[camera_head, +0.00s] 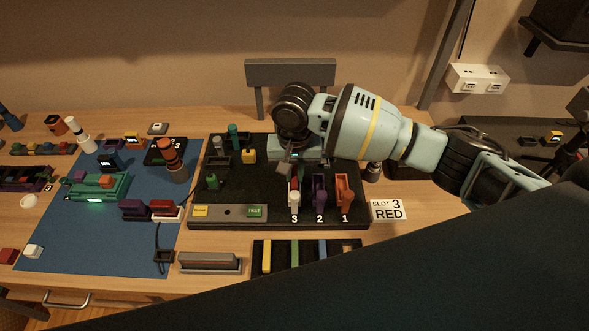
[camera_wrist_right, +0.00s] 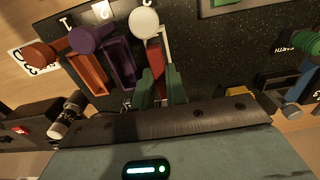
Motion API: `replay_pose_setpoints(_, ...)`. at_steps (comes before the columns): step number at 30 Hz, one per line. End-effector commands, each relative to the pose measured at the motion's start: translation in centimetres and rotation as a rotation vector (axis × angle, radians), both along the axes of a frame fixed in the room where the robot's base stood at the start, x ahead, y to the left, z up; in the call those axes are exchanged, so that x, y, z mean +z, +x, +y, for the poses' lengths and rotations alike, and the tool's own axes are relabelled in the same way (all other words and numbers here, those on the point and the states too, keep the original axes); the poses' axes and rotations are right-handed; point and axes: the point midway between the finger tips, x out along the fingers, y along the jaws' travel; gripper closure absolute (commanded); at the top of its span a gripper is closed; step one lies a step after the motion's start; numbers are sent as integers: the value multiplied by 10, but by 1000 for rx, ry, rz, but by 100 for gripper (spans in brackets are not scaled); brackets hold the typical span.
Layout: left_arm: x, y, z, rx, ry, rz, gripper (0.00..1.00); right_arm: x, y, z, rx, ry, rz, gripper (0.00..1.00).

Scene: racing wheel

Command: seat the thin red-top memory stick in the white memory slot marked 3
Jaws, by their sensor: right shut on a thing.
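The white memory slot marked 3 (camera_head: 295,199) is the leftmost of three coloured slots on the black board (camera_head: 225,183). It also shows in the right wrist view, with a round white end (camera_wrist_right: 143,22). My right gripper (camera_head: 293,171) is above the far part of this slot. Its green fingers (camera_wrist_right: 160,86) are shut on the thin red-top memory stick (camera_wrist_right: 154,58). The stick lines up with the white slot's frame, at or just over it. I cannot tell how deep it sits. My left gripper is out of view.
Purple slot 2 (camera_head: 320,193) and orange slot 1 (camera_head: 343,194) stand close on the right. A card (camera_head: 388,210) reads "SLOT 3 RED". A dark tray (camera_head: 285,272) with coloured sticks lies in front. A grey panel with buttons (camera_head: 229,213) is at the board's front left.

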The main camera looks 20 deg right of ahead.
Motion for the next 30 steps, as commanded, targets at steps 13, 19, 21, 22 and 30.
replay_pose_setpoints(13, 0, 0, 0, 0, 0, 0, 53, -10, 0, 0, -1, 1, 1, 100)
replay_pose_setpoints(19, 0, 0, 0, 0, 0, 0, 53, -14, 0, 0, 0, 0, 0, 100)
replay_pose_setpoints(21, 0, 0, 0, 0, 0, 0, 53, -15, 0, 0, 0, 0, 0, 100)
replay_pose_setpoints(22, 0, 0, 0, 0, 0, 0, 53, -15, 0, 0, 0, 0, 0, 84)
replay_pose_setpoints(30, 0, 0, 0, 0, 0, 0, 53, -15, 0, 0, 0, 0, 0, 61)
